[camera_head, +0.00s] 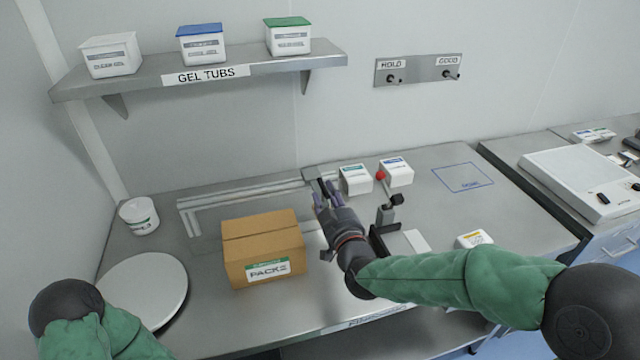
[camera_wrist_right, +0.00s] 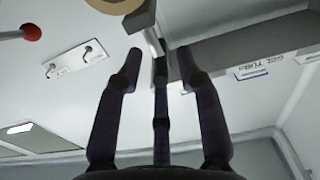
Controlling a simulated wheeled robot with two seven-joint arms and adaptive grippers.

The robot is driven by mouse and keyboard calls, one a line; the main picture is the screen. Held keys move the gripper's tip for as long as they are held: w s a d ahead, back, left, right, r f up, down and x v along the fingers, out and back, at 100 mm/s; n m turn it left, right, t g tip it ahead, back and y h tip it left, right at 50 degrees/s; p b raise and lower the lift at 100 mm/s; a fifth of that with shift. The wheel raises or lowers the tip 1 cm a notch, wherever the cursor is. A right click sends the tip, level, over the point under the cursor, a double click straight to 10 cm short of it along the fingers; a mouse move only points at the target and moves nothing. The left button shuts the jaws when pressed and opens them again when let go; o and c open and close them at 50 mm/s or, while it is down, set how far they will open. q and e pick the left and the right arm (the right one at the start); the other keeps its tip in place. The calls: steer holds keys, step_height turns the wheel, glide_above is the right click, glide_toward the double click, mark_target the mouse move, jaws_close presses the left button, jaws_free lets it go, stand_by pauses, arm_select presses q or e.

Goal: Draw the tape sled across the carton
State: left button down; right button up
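The carton (camera_head: 262,248) is a closed brown box with a green and white label reading PACKS. It stands on the grey bench. My right gripper (camera_head: 322,193) is just right of the carton's far right corner, at the right end of the pale rails. A small dark upright part (camera_head: 324,186), perhaps the tape sled's handle, is at its fingertips. In the right wrist view the dark fingers (camera_wrist_right: 160,62) stand apart with a dark part between them; contact is unclear. A tan ring (camera_wrist_right: 118,4), perhaps the tape roll, shows at the top edge. My left gripper is out of view.
Pale rails (camera_head: 235,192) run behind the carton. A round white plate (camera_head: 145,288) and a white tub (camera_head: 139,216) are at left. Right of my gripper stand two white tubs (camera_head: 356,180) and a red-knobbed lever (camera_head: 380,176). A shelf (camera_head: 150,85) with tubs hangs above.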

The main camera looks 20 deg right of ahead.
mark_target(322, 187)
steer(key=shift+w+a+b, duration=0.1)
steer(key=shift+w+b, duration=0.3)
steer(key=shift+w, duration=2.75)
steer(key=shift+c, duration=0.3)
jaws_close()
